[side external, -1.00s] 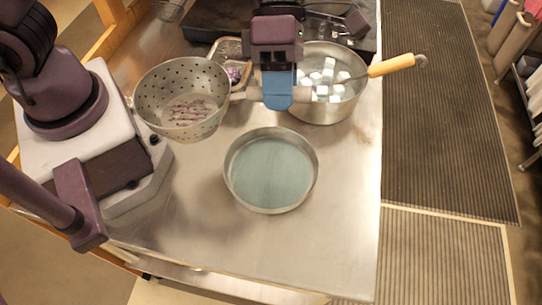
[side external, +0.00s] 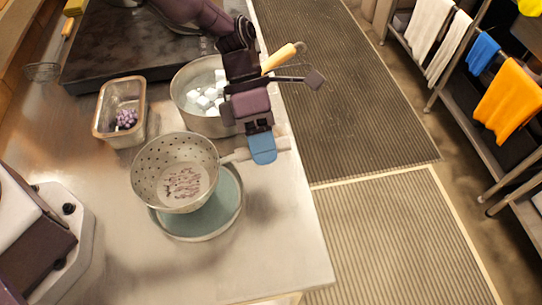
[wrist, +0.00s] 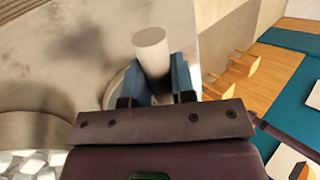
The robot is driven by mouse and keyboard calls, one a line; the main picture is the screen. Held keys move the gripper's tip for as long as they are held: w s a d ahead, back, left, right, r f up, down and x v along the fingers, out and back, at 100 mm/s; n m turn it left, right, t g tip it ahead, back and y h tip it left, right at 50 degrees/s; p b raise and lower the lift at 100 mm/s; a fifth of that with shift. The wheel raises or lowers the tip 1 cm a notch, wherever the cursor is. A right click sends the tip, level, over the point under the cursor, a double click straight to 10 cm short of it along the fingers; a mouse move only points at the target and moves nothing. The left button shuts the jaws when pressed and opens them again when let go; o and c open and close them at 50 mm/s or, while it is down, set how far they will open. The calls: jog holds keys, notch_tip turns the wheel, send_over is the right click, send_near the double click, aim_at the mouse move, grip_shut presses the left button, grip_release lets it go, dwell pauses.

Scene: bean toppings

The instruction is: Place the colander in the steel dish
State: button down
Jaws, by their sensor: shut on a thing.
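The perforated metal colander (side external: 150,160) hangs level in the side external view, with dark purplish bits showing in its bottom. My gripper (side external: 263,150) is shut on its pale handle (side external: 236,157). The shallow round steel dish (side external: 228,222) stands on the counter, beneath and partly hidden by the colander. The colander looks raised and offset towards the dish's upper left; the exact gap cannot be told. In the wrist view, the blue fingers of my gripper (wrist: 158,84) are either side of the handle end (wrist: 151,48).
A small rectangular pan (side external: 104,133) with purple beans is behind left. The counter (side external: 270,250) is clear at the front right.

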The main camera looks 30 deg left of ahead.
jog(key=shift+w+d+f, duration=0.3)
jog(key=shift+w+f, duration=0.05)
jog(key=shift+f, duration=0.2)
jog(key=shift+w+d+f, duration=0.1)
jog(key=shift+w+f, duration=0.1)
jog(key=shift+f, duration=1.7)
jog(key=c, duration=1)
grip_release()
jog(key=shift+o, duration=0.2)
